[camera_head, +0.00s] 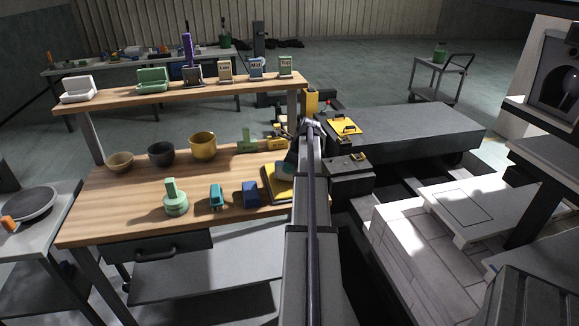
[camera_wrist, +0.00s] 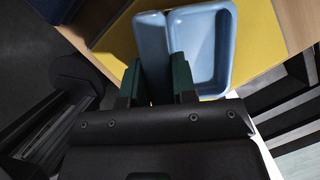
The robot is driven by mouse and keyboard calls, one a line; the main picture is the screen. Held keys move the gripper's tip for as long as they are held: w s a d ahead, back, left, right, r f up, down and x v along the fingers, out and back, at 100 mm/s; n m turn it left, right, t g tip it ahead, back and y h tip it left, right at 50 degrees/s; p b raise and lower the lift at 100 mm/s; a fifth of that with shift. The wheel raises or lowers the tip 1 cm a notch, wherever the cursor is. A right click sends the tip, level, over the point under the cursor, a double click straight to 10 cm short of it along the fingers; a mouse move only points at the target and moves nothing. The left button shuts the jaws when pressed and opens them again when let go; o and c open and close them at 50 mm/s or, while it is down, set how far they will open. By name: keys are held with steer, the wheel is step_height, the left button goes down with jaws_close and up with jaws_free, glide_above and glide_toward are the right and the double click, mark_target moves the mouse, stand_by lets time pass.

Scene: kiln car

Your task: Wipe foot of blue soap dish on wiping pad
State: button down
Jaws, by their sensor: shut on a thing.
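The light blue soap dish (camera_wrist: 212,45) has a shallow hollow with a raised rim and an upright part beside it. My gripper (camera_wrist: 157,80) is shut on that upright part, with a dark green finger on each side. The yellow wiping pad (camera_wrist: 258,40) lies under the dish in the wrist view. My arm hides most of the dish and my gripper there. The foot is hidden, and I cannot tell whether it touches the pad.
A dark blue block (camera_head: 251,194), a teal tool (camera_head: 216,196) and a green stamp-like piece (camera_head: 175,200) stand left of the pad. Bowls, including a yellow one (camera_head: 203,146), stand behind. A raised shelf (camera_head: 190,91) holds ware. Bare bench lies mid-left.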

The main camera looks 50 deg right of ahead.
steer(key=shift+f+b, duration=0.45)
steer(key=shift+f, duration=0.05)
stand_by(0.3)
steer(key=shift+w+d+r, duration=0.15)
steer(key=shift+w+d, duration=1.15)
steer(key=shift+w, duration=0.25)
steer(key=shift+s+a, duration=1.1)
steer(key=shift+s, duration=0.15)
steer(key=shift+s+a, duration=0.75)
steer(key=shift+s, duration=0.2)
steer(key=shift+s+a, duration=0.7)
steer(key=shift+s, duration=0.25)
steer(key=shift+w+d, duration=1.25)
steer(key=shift+w, duration=0.3)
steer(key=shift+w+d, duration=0.1)
steer(key=shift+w+d, duration=1.25)
steer(key=shift+w, duration=0.3)
steer(key=shift+s+a, duration=0.85)
steer(key=shift+s, duration=0.25)
steer(key=shift+s+a, duration=0.9)
steer(key=shift+s, duration=0.15)
steer(key=shift+s+a, duration=0.85)
steer(key=shift+s, duration=0.25)
